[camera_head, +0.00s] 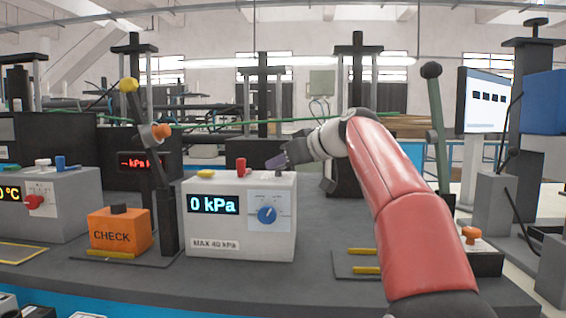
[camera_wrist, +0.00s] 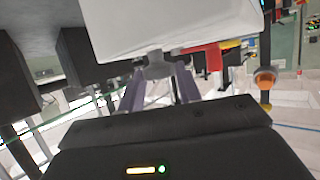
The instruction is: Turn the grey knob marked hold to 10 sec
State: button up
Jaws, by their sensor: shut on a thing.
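The white box (camera_head: 240,245) with the "0 kPa" display stands on the dark bench in the head view; its wall also fills the top of the wrist view (camera_wrist: 165,25). A grey knob (camera_wrist: 158,68) on top of this box shows between the two fingers in the wrist view. My gripper (camera_head: 277,163) comes in from the right over the box's back right corner, its fingers shut on the grey knob. The gripper in the wrist view (camera_wrist: 160,82) has one finger on each side of the knob. The knob's marks and setting cannot be read.
A red switch (camera_head: 241,165) and a yellow button (camera_head: 205,174) sit on the same box top, left of my gripper. A blue dial (camera_head: 267,214) is on its front. An orange CHECK box (camera_head: 119,232) and a black lever post (camera_head: 163,190) stand to the left.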

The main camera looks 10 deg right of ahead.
jog(key=shift+s+a+f+m+t+h+b, duration=0.15)
jog(key=shift+m+t+h+b, duration=0.15)
jog(key=shift+m+h, duration=0.4)
jog(key=shift+m, duration=0.1)
jog(key=o, duration=1)
jog(key=b+v, duration=0.1)
jog(key=v, duration=0.6)
jog(key=shift+s, duration=0.3)
